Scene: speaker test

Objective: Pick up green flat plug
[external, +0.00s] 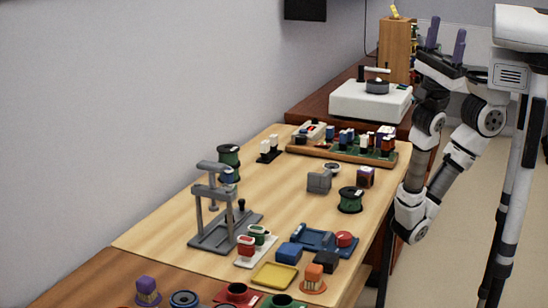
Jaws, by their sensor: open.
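My gripper (448,25) is raised at the upper right, with its two purple fingers pointing up and spread apart. It is open and looks empty, far from the small parts at the front of the table. A small green piece with a white top (257,235) sits beside a similar red piece (246,245) on a white holder near the table's front middle. Another green piece (283,301) with a dark opening is partly cut off at the bottom edge. I cannot tell for sure which one is the green flat plug.
A grey press-like stand (213,205) is left of the green piece. A yellow tray (275,276), a blue fixture (318,240) and green spools (351,199) are nearby. A rack of parts (340,154) and a white turntable-like device (370,101) stand farther back.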

